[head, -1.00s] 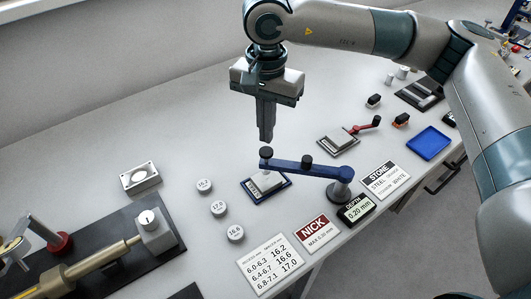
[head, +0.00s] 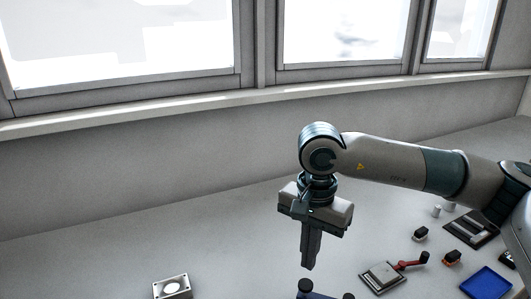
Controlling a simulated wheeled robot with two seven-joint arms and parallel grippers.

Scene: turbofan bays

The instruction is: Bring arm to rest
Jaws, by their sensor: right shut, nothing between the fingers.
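My right arm comes in from the right edge and reaches over the bench. My right gripper (head: 309,262) points straight down above the bench, its fingers shut with nothing between them. It hangs just above and behind the dark knob of a blue arm fixture (head: 312,293), whose lower part is cut off by the bottom edge. I cannot tell from this view whether the fingertips are clear of the knob by much. My left gripper is not in view.
On the bench (head: 120,255) stand a small pale block with a round recess (head: 172,287), a grey plate with a red-handled arm (head: 383,277), a blue tray (head: 486,283) and a dark slotted holder (head: 471,229). A wall with windows rises behind. The bench's back left is clear.

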